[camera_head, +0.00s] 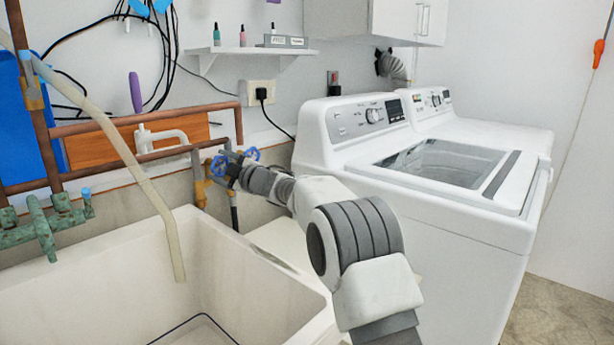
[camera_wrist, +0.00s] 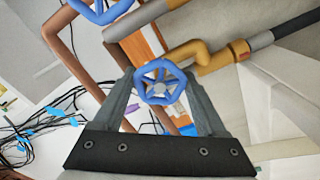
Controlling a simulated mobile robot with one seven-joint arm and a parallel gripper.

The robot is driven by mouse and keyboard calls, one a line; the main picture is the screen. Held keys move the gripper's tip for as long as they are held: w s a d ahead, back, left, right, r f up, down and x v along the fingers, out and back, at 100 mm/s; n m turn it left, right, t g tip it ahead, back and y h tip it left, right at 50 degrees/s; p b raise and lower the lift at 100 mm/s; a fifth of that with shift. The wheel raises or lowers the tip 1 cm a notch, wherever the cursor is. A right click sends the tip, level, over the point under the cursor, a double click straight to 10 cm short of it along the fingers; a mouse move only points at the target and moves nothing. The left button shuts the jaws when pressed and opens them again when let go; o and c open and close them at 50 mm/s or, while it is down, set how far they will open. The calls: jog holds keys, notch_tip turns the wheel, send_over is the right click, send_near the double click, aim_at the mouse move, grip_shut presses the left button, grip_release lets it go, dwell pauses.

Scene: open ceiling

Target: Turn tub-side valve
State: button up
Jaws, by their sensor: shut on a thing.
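Two blue handwheel valves sit on the pipes by the tub's back right corner. The tub-side valve (camera_head: 218,165) is the left one in the head view. In the wrist view its spoked blue wheel (camera_wrist: 160,82) lies between my gripper's fingers (camera_wrist: 158,88), which are shut on its rim. The other blue wheel (camera_head: 252,153) is just to the right and slightly higher; it shows partly at the top left of the wrist view (camera_wrist: 98,10). In the head view my gripper (camera_head: 228,172) reaches left to the valves, and its fingertips are hard to make out.
The white tub (camera_head: 245,275) fills the lower left. A pale hose (camera_head: 125,150) hangs into it. Copper pipes (camera_head: 130,118) and green corroded fittings (camera_head: 45,228) line the wall. A washing machine (camera_head: 425,220) stands to the right of my arm. A small shelf (camera_head: 250,50) is above.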

dwell(0.4)
jog(key=shift+n+b, duration=0.8)
jog(key=shift+n, duration=0.3)
jog(key=shift+n+b, duration=0.3)
jog(key=shift+n, duration=0.4)
jog(key=shift+n, duration=0.6)
jog(key=o, duration=1.5)
jog(key=shift+d, duration=0.1)
